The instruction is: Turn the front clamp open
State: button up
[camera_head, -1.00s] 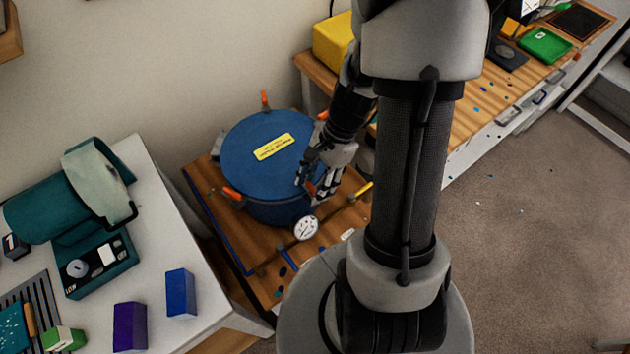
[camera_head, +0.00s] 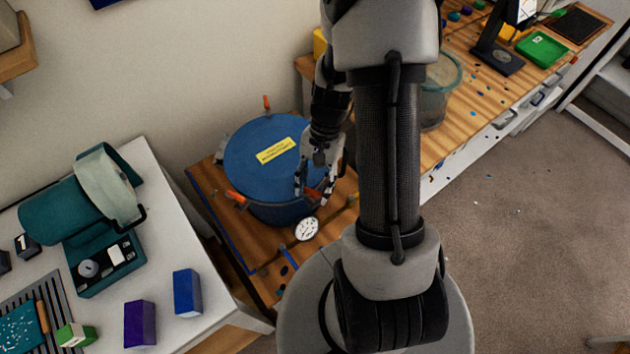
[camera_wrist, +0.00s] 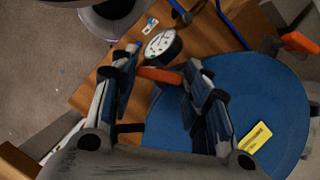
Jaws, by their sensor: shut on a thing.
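The blue round pot (camera_head: 262,170) has a flat blue lid with a yellow label (camera_head: 277,151) and stands on a wooden table. Orange-handled clamps sit around its rim, one at the back (camera_head: 267,103) and one at the left (camera_head: 235,196). The front clamp's orange handle (camera_wrist: 158,75) lies between my fingers in the wrist view, close to the gauge. My gripper (camera_head: 317,193) is at the pot's front right rim, shut on that handle. Its fingers partly hide the clamp in the head view; in the wrist view my gripper (camera_wrist: 160,66) spans the handle.
A round white-faced gauge (camera_head: 307,229) stands just in front of the pot, close to my fingers. A teal machine (camera_head: 108,262) and blue and purple boxes (camera_head: 139,324) occupy the left table. A clear container (camera_head: 440,95) stands on the right bench.

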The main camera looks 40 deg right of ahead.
jog(key=n+p, duration=0.1)
jog(key=n, duration=0.2)
jog(key=n+g+h+p, duration=0.1)
jog(key=n, duration=0.1)
jog(key=shift+w+a+r+n+g, duration=0.1)
jog(key=shift+a+n+g, duration=0.05)
jog(key=shift+n+g, duration=0.2)
jog(key=n+h, duration=0.1)
jog(key=n, duration=0.2)
jog(key=n+h+p, duration=0.1)
jog(key=n, duration=0.2)
jog(key=shift+a+g+h+p, duration=0.1)
jog(key=shift+g+h+p, duration=0.15)
jog(key=shift+h+p, duration=0.05)
jog(key=o, duration=1.1)
jog(key=shift+c, duration=0.2)
jog(key=shift+w, duration=0.1)
jog(key=v, duration=1.1)
jog(key=shift+a+r, duration=0.15)
jog(key=shift+r, duration=0.25)
jog(key=shift+w, duration=0.1)
